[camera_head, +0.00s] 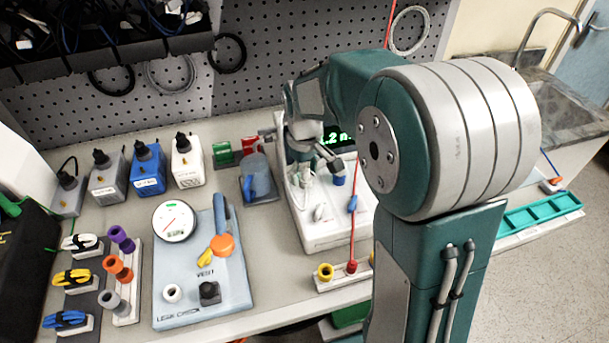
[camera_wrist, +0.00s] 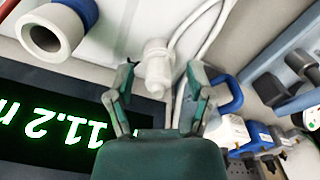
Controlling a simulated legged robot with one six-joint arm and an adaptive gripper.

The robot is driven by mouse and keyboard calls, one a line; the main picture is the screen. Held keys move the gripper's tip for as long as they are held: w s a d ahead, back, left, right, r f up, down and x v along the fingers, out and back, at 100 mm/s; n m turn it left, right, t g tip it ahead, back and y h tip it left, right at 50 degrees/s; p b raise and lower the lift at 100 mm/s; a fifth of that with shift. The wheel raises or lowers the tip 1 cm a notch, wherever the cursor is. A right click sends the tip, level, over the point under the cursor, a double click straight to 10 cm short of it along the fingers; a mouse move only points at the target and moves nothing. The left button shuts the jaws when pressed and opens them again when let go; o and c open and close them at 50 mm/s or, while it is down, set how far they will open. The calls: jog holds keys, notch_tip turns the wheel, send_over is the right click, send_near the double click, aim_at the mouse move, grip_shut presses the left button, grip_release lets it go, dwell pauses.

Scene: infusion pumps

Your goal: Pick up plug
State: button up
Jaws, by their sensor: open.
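A white plug-like piece (camera_wrist: 157,68) sits at the front of the white pump, with a white cable or tube beside it in the wrist view. My gripper (camera_wrist: 160,72) is open, with one finger on each side of this piece. I cannot tell whether the fingers touch it. In the head view my gripper (camera_head: 318,150) hangs over the pump (camera_head: 330,222), beside its green-lit display (camera_head: 336,137).
A blue-ringed white port (camera_wrist: 50,32) and the display (camera_wrist: 60,125) lie close to the gripper. A blue leak-check board (camera_head: 205,270) stands left of the pump. Several plugs and boxes fill the bench's left side. A teal tray (camera_head: 540,212) lies at right.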

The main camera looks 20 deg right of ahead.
aim_at(305, 169)
jog(key=shift+d, duration=0.1)
jog(key=c, duration=0.9)
jog(key=shift+c, duration=0.2)
jog(key=shift+r, duration=0.45)
notch_tip(305, 169, up, 3)
jog(key=shift+f, duration=0.2)
jog(key=s+d+r, duration=0.2)
jog(key=s+r, duration=0.8)
jog(key=s, duration=0.4)
jog(key=shift+w+d+f, duration=0.95)
jog(key=shift+w+f, duration=0.25)
jog(key=shift+w, duration=0.95)
jog(key=shift+w+d+f, duration=0.95)
jog(key=shift+w+f, duration=0.25)
jog(key=shift+w, duration=0.95)
jog(key=shift+w+d+f, duration=0.95)
jog(key=shift+w+f, duration=0.25)
jog(key=shift+w, duration=0.95)
